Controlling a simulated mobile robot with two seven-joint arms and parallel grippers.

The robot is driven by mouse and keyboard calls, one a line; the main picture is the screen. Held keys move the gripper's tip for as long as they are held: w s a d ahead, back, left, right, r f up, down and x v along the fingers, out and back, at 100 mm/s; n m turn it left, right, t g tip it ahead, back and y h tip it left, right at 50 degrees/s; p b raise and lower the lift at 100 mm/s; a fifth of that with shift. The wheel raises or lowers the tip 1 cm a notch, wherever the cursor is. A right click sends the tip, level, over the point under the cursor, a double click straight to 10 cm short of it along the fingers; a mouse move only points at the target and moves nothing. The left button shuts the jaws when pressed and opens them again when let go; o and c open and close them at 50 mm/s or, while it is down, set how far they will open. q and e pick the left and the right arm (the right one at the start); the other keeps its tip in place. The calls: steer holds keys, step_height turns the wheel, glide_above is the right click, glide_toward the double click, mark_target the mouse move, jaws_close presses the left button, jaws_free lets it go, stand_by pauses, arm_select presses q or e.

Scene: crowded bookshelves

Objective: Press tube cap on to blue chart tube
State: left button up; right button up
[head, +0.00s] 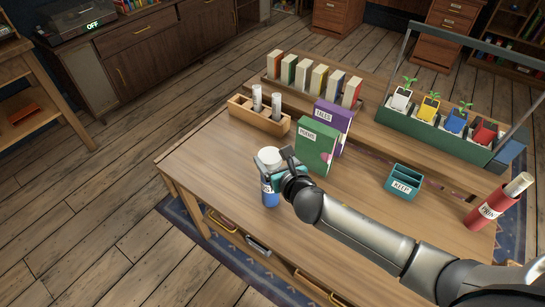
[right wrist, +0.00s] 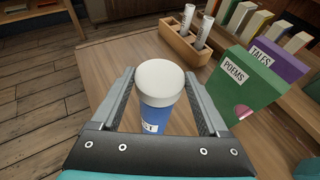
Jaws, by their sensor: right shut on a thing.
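The blue chart tube (head: 269,192) stands upright near the left front part of the wooden table, its label partly in view. The white tube cap (head: 269,157) is at its top; in the right wrist view the cap (right wrist: 160,77) lines up over the blue tube (right wrist: 163,119), and I cannot tell how firmly it is seated. My right gripper (head: 272,168) is shut on the cap, one finger on each side, and hides the join in the head view. In the wrist view the fingers (right wrist: 160,82) flank the cap. My left gripper is out of view.
A green POEMS book (head: 316,147) and purple TALES book (head: 332,121) stand behind the gripper. A wooden rack (head: 258,117) holds two white tubes. A teal KEEP box (head: 403,181), red tube (head: 487,210) and green planter (head: 434,136) are to the right. The table's left corner is clear.

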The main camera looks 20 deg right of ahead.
mark_target(273, 167)
steer(key=shift+f+b, duration=1)
steer(key=shift+f, duration=0.65)
steer(key=o, duration=1.3)
steer(key=shift+s, duration=0.1)
steer(key=p+v, duration=0.3)
steer(key=v, duration=1.2)
